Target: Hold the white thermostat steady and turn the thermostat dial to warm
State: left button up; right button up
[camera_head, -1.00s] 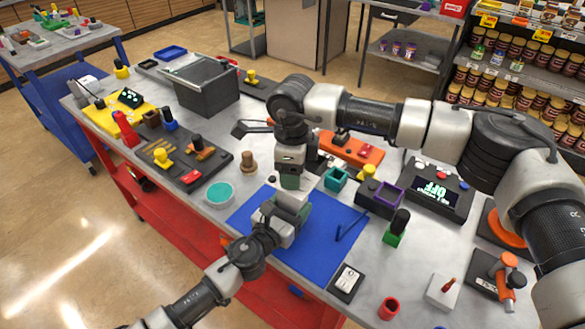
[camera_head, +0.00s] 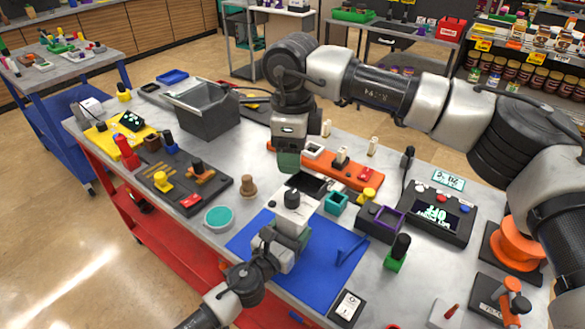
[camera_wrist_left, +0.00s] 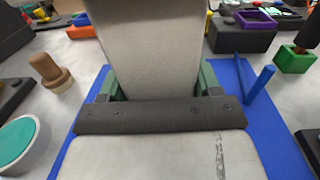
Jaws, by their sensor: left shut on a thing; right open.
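The white thermostat (camera_head: 296,217) is a pale block with a dark round dial (camera_head: 292,198) on top. My left gripper (camera_head: 289,238) is shut on it over the blue mat (camera_head: 325,255). In the left wrist view the thermostat (camera_wrist_left: 150,45) rises as a grey-white block between the green fingers of my left gripper (camera_wrist_left: 155,92); its dial is out of that view. My right gripper (camera_head: 289,162) points down above and behind the thermostat, apart from the dial and empty. The dial's setting is too small to read.
A teal open cube (camera_head: 335,203) and a purple-rimmed box (camera_head: 380,222) stand right of the thermostat. A wooden knob (camera_head: 248,187) and a teal-topped disc (camera_head: 219,219) stand left. An orange board (camera_head: 364,177) lies behind. The mat's front part is clear.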

jog(key=shift+r, duration=0.45)
pick_arm(q)
jog(key=o, duration=1.1)
